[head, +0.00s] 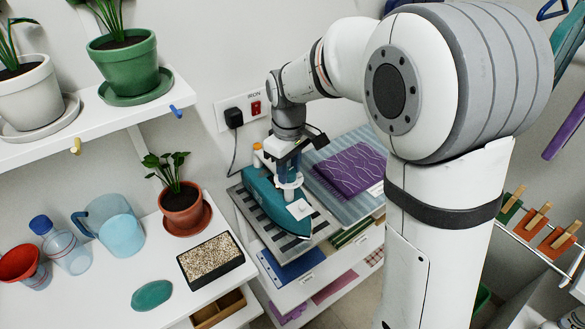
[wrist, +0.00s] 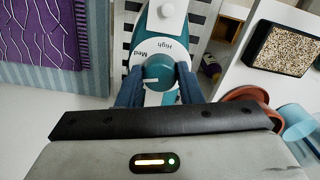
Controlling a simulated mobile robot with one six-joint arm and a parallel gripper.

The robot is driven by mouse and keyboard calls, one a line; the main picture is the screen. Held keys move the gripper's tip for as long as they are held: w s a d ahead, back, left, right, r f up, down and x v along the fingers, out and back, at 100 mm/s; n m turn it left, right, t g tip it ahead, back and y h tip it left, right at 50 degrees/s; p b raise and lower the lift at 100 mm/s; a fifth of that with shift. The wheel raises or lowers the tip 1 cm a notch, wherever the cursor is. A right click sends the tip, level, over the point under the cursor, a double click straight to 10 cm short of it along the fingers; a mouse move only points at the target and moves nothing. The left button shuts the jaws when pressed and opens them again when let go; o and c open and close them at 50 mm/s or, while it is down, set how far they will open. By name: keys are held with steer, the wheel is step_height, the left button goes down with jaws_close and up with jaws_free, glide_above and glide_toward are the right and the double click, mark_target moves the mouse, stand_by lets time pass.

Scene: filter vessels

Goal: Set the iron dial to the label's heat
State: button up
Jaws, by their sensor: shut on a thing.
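The teal iron (head: 262,192) rests on a striped grey stand (head: 240,198) on the shelf by the wall. A pale line shows on the dial's near side. My gripper (wrist: 160,75) is shut on the dial, one blue finger on each side; in the head view it reaches down onto the iron (head: 290,178). The folded purple cloth (head: 350,168) has a small white label (head: 376,188), too small to read.
A wall socket with a red switch (head: 256,107) and a plug is behind the iron. A potted plant (head: 181,200), a pebble tray (head: 210,258) and a blue jug (head: 112,225) stand on the white counter at left.

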mark_target(289, 171)
steer(key=m, duration=0.5)
steer(key=shift+w+m, duration=0.1)
steer(key=shift+m, duration=0.2)
steer(key=m, duration=0.5)
steer(key=shift+b, duration=0.4)
steer(key=m, duration=0.5)
steer(key=shift+m, duration=2.6)
steer(key=o, duration=1)
steer(key=shift+r+b, duration=0.3)
step_height(289, 171, up, 7)
steer(key=shift+r, duration=0.1)
